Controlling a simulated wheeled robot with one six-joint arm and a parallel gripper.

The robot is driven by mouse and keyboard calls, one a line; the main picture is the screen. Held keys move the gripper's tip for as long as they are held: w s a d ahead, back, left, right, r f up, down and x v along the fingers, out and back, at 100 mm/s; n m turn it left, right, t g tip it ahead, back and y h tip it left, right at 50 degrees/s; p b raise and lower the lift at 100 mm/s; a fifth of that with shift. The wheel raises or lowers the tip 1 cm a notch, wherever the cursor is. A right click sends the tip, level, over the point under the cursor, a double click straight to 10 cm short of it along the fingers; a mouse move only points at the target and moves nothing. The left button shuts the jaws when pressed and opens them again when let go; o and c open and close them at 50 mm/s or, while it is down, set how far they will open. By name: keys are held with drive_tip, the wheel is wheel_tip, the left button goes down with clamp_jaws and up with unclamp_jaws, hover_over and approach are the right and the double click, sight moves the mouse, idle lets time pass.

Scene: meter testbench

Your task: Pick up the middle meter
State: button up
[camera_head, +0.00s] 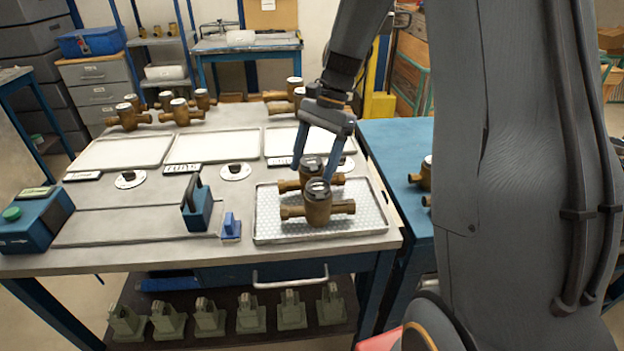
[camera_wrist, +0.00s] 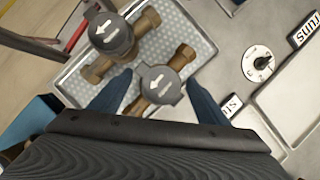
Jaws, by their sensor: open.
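Two brass meters with dark round caps lie on a light patterned tray (camera_head: 265,228) at the bench's right front. The front meter (camera_head: 319,208) shows at the upper left of the wrist view (camera_wrist: 112,40). The rear meter (camera_head: 311,166) is partly hidden behind it and my gripper; it shows in the wrist view (camera_wrist: 160,88). My gripper (camera_head: 313,172) points down over the rear meter, open. In the wrist view its blue fingers (camera_wrist: 160,80) stand on either side of that meter's cap, with gaps. I cannot tell which meter is called the middle one.
Several more meters (camera_head: 181,112) stand at the back of the bench behind three white trays (camera_head: 212,145). A blue upright fixture (camera_head: 197,205) and a small blue block (camera_head: 231,226) stand left of the patterned tray. A blue table (camera_head: 395,140) adjoins on the right.

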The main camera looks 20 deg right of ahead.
drive_tip(key=shift+a+f, duration=0.15)
drive_tip(key=shift+f, duration=0.2)
drive_tip(key=shift+c, duration=0.4)
drive_tip(key=shift+r, duration=0.1)
drive_tip(key=c, duration=1.7)
